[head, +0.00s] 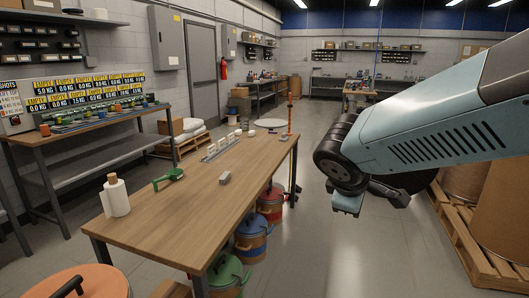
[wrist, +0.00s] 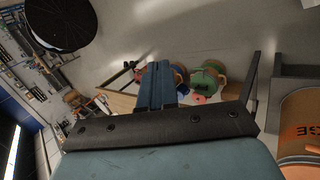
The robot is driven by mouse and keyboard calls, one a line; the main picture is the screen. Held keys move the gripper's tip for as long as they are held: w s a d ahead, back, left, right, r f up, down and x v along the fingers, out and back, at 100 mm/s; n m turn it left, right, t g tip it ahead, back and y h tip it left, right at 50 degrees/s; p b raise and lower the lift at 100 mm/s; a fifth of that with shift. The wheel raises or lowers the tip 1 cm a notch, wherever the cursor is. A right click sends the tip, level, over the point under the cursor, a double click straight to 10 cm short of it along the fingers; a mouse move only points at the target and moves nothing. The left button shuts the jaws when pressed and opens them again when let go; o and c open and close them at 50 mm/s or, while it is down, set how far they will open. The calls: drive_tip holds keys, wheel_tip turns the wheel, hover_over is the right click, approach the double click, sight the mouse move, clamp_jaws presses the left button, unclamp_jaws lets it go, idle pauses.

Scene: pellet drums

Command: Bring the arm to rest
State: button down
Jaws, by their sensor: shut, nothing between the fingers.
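My arm reaches in from the right in the head view. It is bent, with my gripper (head: 348,203) hanging low to the right of the wooden table, over open floor and touching nothing. In the wrist view the fingers of my gripper (wrist: 156,88) are together in the middle, with nothing held between them.
Large brown drums on a pallet (head: 480,250) stand right. Floor between is clear.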

drive_tip(key=s+d+r+m+y, duration=0.4)
drive_tip(key=s+m, duration=0.4)
drive_tip(key=m, duration=0.3)
drive_tip(key=shift+s+d+r+m+g, duration=0.2)
drive_tip(key=shift+r+m+g, duration=0.1)
drive_tip(key=shift+r, duration=0.3)
